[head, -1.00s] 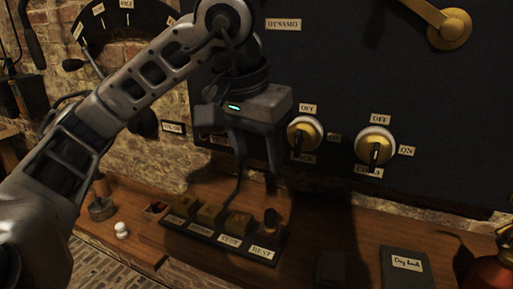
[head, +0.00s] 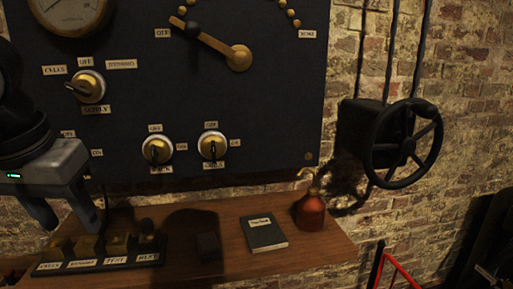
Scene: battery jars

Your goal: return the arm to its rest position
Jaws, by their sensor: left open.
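My left gripper (head: 66,222) is at the left edge of the head view, with its fingers apart and pointing down. It hangs in front of the dark panel (head: 270,110), above the left part of a labelled strip (head: 100,264) on the wooden shelf. I see nothing between its fingers. Most of my left arm is cut off by the picture's edge. My right gripper is not in view.
Switches (head: 157,150) and a brass lever (head: 215,45) project from the panel. A black handwheel (head: 405,145) is at right, above red bars (head: 395,268).

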